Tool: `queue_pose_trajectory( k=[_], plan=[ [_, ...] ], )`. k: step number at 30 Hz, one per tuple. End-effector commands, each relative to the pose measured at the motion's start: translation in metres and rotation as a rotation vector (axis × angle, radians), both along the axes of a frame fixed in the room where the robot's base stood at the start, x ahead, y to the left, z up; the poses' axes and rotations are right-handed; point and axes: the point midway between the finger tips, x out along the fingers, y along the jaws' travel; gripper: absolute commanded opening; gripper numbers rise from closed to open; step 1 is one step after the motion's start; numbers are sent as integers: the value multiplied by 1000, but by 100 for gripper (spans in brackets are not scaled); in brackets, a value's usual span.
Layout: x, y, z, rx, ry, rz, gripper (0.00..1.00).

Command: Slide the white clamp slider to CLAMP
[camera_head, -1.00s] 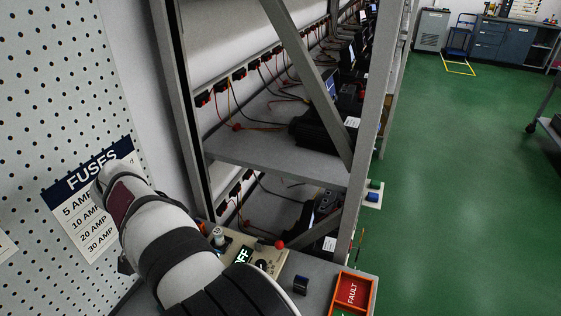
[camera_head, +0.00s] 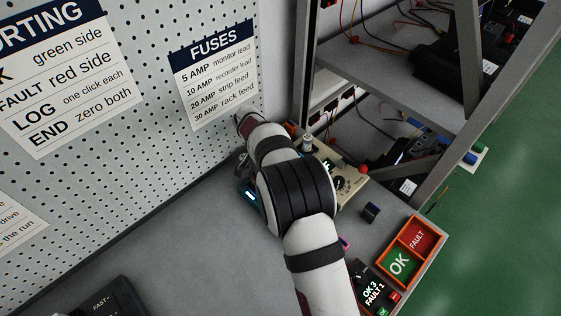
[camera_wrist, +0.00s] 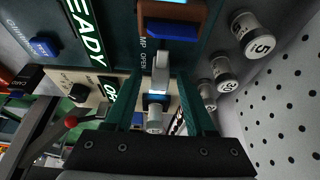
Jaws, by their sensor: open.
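In the wrist view, a pale grey-white slider (camera_wrist: 160,70) stands on a dark teal panel beside lettering that reads "MP OPEN"; the rest of the label is covered. My gripper (camera_wrist: 156,84) is open, its two teal fingers to the left and right of the slider, with visible gaps. I cannot tell the slider's exact position along its track. A small pale piece with a blue band (camera_wrist: 156,112) shows between the fingers, nearer the palm. In the head view my arm hides the gripper and slider; a dark device with a lit display (camera_head: 249,196) shows beside it.
Fuses marked 5 (camera_wrist: 252,36) and 20 (camera_wrist: 226,78) stand right of the gripper, before a pegboard (camera_wrist: 285,110). A beige box (camera_wrist: 90,92) with a red-tipped lever lies left. An orange tray (camera_head: 441,238) with OK and FAULT sides sits at the bench's right.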

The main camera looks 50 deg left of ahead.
Motion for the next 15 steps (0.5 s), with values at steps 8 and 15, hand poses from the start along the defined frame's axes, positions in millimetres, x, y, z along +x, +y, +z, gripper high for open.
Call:
queue_pose_trajectory(
  k=[8, 15],
  plan=[
    [0, 0, 0, 0, 0, 0, 42],
    [0, 0, 0, 0, 0, 0, 0]
  ],
)
